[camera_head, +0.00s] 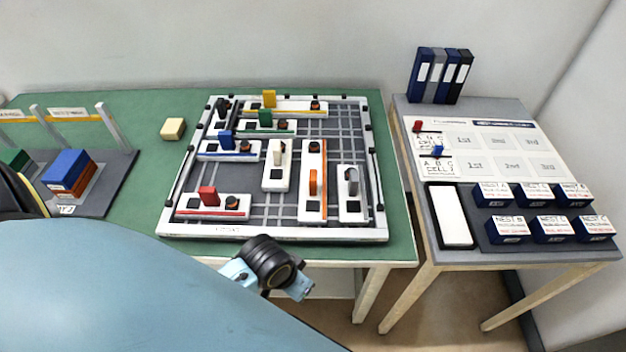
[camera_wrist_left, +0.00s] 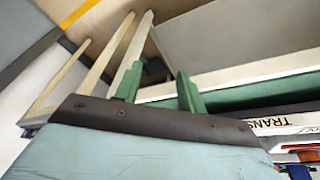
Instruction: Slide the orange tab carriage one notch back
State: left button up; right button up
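The orange tab carriage (camera_head: 319,160) is a long white plate with an orange edge, lying front to back in the right half of the framed grid board (camera_head: 280,234). Its upright orange tab (camera_head: 312,183) stands near the middle, with a black knob at its far end and a dark square at its near end. In the left wrist view my left gripper (camera_wrist_left: 158,88) has two green fingers standing apart with nothing between them. It is near the table's front edge, away from the carriage. In the head view my wrist hangs before that edge. My right gripper is not in view.
A grey-tab carriage (camera_head: 350,205) stands right of the orange one and a white-tab carriage (camera_head: 275,178) left of it. A yellow-tab carriage (camera_head: 284,107) lies across the back. Bare grid shows behind the orange carriage. A side table with labelled boxes (camera_head: 508,229) stands right.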

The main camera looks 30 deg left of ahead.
aim_at(313, 176)
pick_arm(q)
jog(key=w+r+n, duration=0.1)
jog(key=w+r, duration=0.5)
jog(key=w+r+n+g+p, duration=0.1)
jog(key=w+r, duration=0.5)
jog(key=shift+w, duration=0.25)
jog(key=w+a+r+n+g+y, duration=0.1)
jog(key=w+a+r+n+g, duration=0.1)
jog(key=w+a+r+n, duration=0.55)
jog(key=shift+m, duration=0.95)
jog(key=f, duration=0.4)
jog(key=a+f+b, duration=0.1)
jog(key=f, duration=0.7)
jog(key=shift+w+a+f+b, duration=0.15)
jog(key=shift+w+f+b, duration=0.15)
jog(key=shift+w, duration=0.1)
grip_shut()
jog(key=shift+r, duration=0.1)
